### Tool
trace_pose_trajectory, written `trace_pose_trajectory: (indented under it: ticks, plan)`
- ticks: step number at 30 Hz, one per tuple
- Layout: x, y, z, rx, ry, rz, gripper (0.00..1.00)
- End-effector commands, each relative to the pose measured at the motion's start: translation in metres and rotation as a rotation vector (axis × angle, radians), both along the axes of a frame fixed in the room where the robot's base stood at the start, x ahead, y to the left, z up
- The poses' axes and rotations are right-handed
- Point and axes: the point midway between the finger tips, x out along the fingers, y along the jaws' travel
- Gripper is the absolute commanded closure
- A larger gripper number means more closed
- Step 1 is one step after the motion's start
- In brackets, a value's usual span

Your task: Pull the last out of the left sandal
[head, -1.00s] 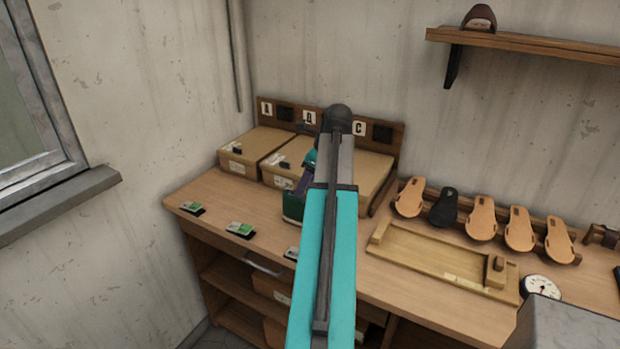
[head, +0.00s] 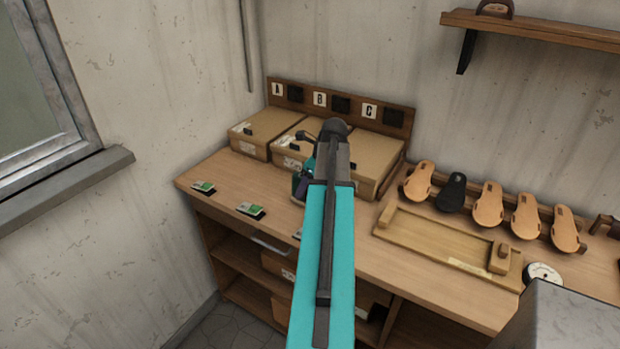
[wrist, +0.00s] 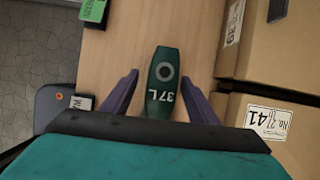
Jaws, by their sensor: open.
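A green last (wrist: 165,95) marked "37L", with a grey ring on top, stands near the middle of the wrist view. My gripper (wrist: 161,75) is open, with one purple finger on each side of the last and a gap on both sides. No sandal can be made out around the last; its lower part is hidden. In the head view my arm covers most of the gripper, and a dark green piece (head: 298,187) shows just left of it on the bench.
Cardboard boxes (head: 265,133) stand at the back of the bench, close to the right finger. Small green-and-white cards (head: 251,210) lie along the front edge. To the right are a wooden tray (head: 437,222) and a rack of several footbeds (head: 488,204).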

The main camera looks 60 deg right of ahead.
Motion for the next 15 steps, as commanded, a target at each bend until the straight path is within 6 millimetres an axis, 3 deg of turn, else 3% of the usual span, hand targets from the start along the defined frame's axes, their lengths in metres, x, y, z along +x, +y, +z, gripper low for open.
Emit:
trace_pose_trajectory:
  ticks: [15]
  plan:
    - [0.005, -0.001, -0.014, -0.001, 0.0, -0.001, 0.46]
